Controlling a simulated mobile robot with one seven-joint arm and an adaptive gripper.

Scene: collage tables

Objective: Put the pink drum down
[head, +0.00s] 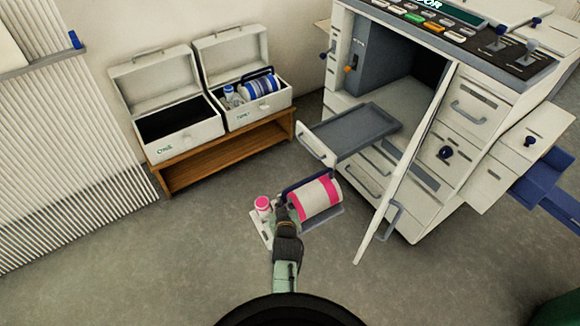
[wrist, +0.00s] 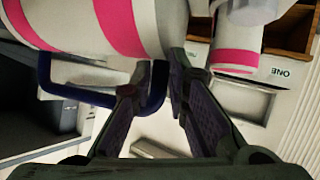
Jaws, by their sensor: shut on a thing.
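The pink drum (head: 318,199), a white cylinder with pink bands, is in the middle of the head view, with a dark blue handle and a pale base. A small bottle with a pink cap (head: 263,205) stands at the left end of that base. My gripper (head: 283,208) is at the drum's near left side, shut on its blue handle. In the wrist view the drum (wrist: 125,25) fills the upper left, and the handle (wrist: 45,78) runs to my gripper (wrist: 165,75). The contact is partly hidden. I cannot tell whether the base touches anything below.
A grey tray (head: 368,132) is pulled out of the open white machine (head: 455,110), beyond the drum. The machine's door (head: 408,165) stands open on the right. Two open white boxes sit on a wooden bench (head: 222,155); the right box (head: 262,115) holds a blue-banded drum, the left box (head: 185,140) looks empty.

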